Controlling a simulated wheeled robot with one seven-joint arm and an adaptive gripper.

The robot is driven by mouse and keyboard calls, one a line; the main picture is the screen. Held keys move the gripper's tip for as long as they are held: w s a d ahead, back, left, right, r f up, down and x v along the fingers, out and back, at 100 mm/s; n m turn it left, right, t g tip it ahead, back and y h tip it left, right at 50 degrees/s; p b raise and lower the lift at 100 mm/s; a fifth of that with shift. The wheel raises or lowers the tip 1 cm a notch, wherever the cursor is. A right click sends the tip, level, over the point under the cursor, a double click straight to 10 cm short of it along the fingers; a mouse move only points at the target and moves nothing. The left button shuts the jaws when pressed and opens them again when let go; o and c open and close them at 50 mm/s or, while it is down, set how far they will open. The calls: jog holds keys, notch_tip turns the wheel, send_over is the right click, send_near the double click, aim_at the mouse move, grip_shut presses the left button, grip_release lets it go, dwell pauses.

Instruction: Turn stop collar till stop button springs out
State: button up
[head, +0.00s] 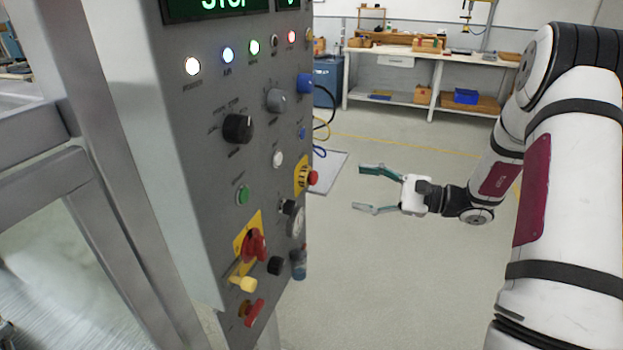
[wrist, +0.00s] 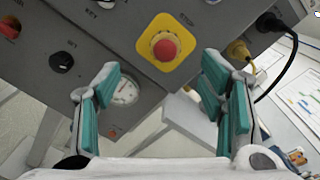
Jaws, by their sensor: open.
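A red stop button (wrist: 165,48) sits on a yellow plate (wrist: 153,31) in the wrist view, ahead of my open fingers. A rim shows around the button, but I cannot clearly tell the collar from it, nor whether the button is pressed in. In the head view a red button (head: 313,178) on a yellow plate appears at the panel's right edge, seen from the side. Another red button (head: 253,245) on a yellow plate is lower left. My gripper (head: 365,188) is open and empty, pointing at the panel from the right with a gap. Its teal fingers (wrist: 160,78) frame the wrist view.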

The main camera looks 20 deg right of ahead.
aim_at(317, 178)
jog(key=shift+t, duration=0.3)
jog(key=x, duration=0.8)
jog(key=f+x, duration=0.1)
jog(key=x, duration=0.4)
jog(key=shift+w+d, duration=0.25)
jog(key=shift+w, duration=0.2)
jog(key=c, duration=1.2)
